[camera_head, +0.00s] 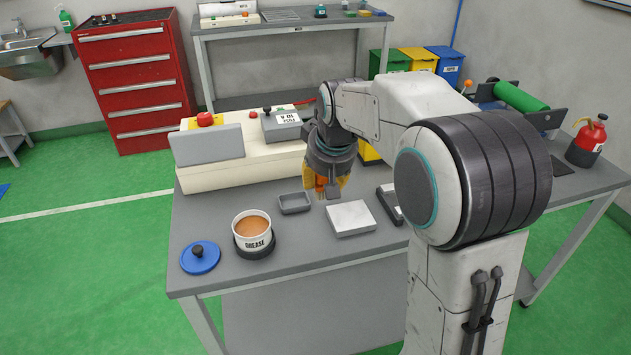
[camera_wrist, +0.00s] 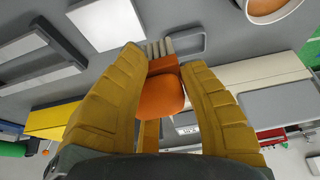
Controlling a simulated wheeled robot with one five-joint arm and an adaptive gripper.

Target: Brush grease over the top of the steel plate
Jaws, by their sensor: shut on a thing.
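My gripper (camera_head: 325,185) is shut on an orange-handled brush (camera_wrist: 162,95), which sits between its yellow fingers, also seen in the wrist view (camera_wrist: 158,100). The pale bristles point away from the fingers. The steel plate (camera_head: 350,218) lies flat on the bench, just right of and nearer the camera than the gripper; it also shows in the wrist view (camera_wrist: 105,22). The white grease tub (camera_head: 253,231) is open, with tan grease in it, and stands in a dark holder to the left. The brush is mostly hidden in the head view.
A small grey tray (camera_head: 294,203) lies between tub and plate. A blue lid (camera_head: 200,257) lies left of the tub. A dark-edged device (camera_head: 389,204) is right of the plate. A cream machine (camera_head: 240,150) stands behind. A red bottle (camera_head: 587,142) is far right.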

